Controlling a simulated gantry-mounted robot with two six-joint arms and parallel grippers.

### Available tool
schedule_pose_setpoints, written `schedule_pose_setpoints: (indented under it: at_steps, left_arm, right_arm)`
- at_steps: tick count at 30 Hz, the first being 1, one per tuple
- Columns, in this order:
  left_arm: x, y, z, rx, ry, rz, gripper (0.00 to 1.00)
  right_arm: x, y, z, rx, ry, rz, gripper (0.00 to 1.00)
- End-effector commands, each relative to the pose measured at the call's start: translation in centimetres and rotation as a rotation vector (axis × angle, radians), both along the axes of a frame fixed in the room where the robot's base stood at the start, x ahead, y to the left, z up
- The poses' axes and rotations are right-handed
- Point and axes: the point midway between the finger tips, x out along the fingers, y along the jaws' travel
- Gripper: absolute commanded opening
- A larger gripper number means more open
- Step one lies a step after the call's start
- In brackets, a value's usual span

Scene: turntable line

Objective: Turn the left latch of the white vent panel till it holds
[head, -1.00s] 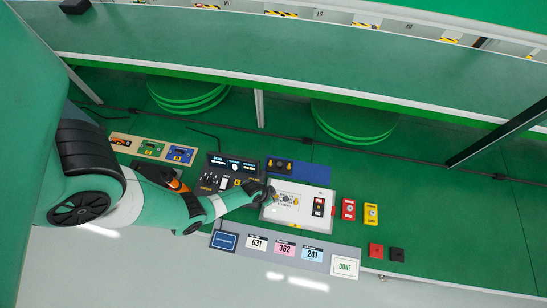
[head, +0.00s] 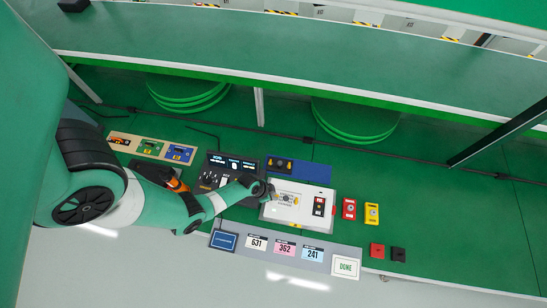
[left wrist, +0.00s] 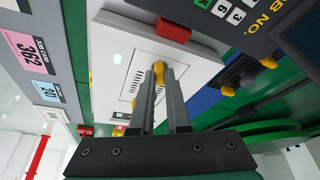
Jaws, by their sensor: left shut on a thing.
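The white vent panel (head: 283,215) lies on the green bench in the head view. In the left wrist view the panel (left wrist: 118,35) shows dark vent slots. My left gripper (head: 271,194) is over the panel's left part in the head view. In the left wrist view my left gripper (left wrist: 160,80) has its two grey fingers shut on a yellow latch (left wrist: 158,68) at the panel. The fingers hide part of the latch, so its exact angle is unclear. My right gripper is in neither view.
A dark console (head: 213,172) with a lit display stands left of the panel. Red (head: 349,209) and yellow (head: 372,213) blocks lie to its right. A grey strip with number cards (head: 285,247) runs along the front.

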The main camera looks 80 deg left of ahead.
Motion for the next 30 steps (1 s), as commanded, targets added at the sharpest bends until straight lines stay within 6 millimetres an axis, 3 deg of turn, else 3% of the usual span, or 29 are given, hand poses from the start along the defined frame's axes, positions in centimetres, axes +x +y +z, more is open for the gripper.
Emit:
schedule_pose_setpoints:
  at_steps: [15, 30]
  left_arm:
    - [0.1, 0.4, 0.0, 0.0, -0.001, -0.357, 0.0]
    - [0.1, 0.4, 0.0, 0.001, 0.0, -0.447, 0.0]
  right_arm:
    - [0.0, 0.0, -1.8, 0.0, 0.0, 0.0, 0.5]
    - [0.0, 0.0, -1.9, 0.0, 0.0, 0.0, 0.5]
